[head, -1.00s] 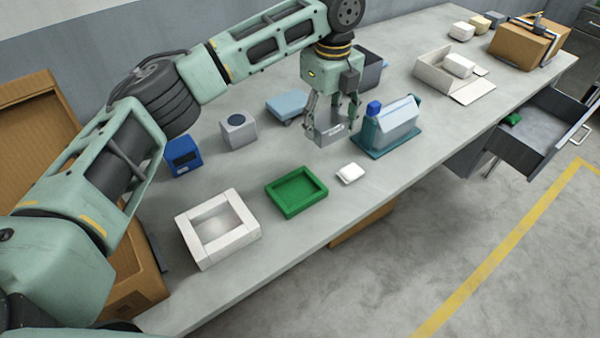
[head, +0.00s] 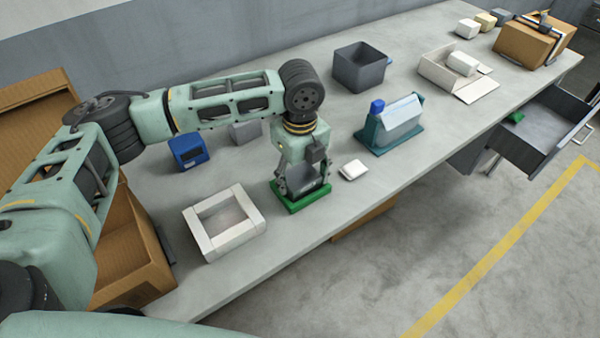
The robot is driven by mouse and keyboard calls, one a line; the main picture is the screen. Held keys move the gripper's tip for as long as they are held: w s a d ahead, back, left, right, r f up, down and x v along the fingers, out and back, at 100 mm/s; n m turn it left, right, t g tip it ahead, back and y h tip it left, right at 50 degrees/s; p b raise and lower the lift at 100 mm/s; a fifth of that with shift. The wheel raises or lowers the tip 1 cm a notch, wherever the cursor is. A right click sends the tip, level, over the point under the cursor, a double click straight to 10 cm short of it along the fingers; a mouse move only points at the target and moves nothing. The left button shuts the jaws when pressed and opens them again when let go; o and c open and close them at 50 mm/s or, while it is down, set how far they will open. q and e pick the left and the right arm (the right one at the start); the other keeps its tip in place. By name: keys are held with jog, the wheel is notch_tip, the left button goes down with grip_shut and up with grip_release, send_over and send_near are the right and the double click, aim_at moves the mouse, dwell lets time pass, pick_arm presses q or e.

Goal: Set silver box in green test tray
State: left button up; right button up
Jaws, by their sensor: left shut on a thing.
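The silver box (head: 306,180) is between the fingers of my left gripper (head: 303,186), which is shut on it and points down. The gripper and box are over the green test tray (head: 296,207), and the box's lower part appears to be within the tray's outline. I cannot tell whether the box touches the tray floor. The wrist and fingers hide much of the box and the tray's back. My right gripper is not in view.
A white square frame-like tray (head: 224,222) stands left of the green tray, and a small white block (head: 353,169) lies close on its right. A blue-capped container in a teal holder (head: 392,124) stands farther right. A blue box (head: 189,152) and grey cube (head: 246,131) are behind.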

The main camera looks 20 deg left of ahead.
aim_at(300, 174)
pick_arm(q)
jog(key=o, duration=0.8)
jog(key=shift+f, duration=0.1)
jog(key=shift+c, duration=0.2)
jog(key=o, duration=0.4)
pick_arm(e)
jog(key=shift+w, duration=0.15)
pick_arm(q)
jog(key=shift+o, duration=0.2)
notch_tip(300, 174, up, 12)
jog(key=b, duration=0.1)
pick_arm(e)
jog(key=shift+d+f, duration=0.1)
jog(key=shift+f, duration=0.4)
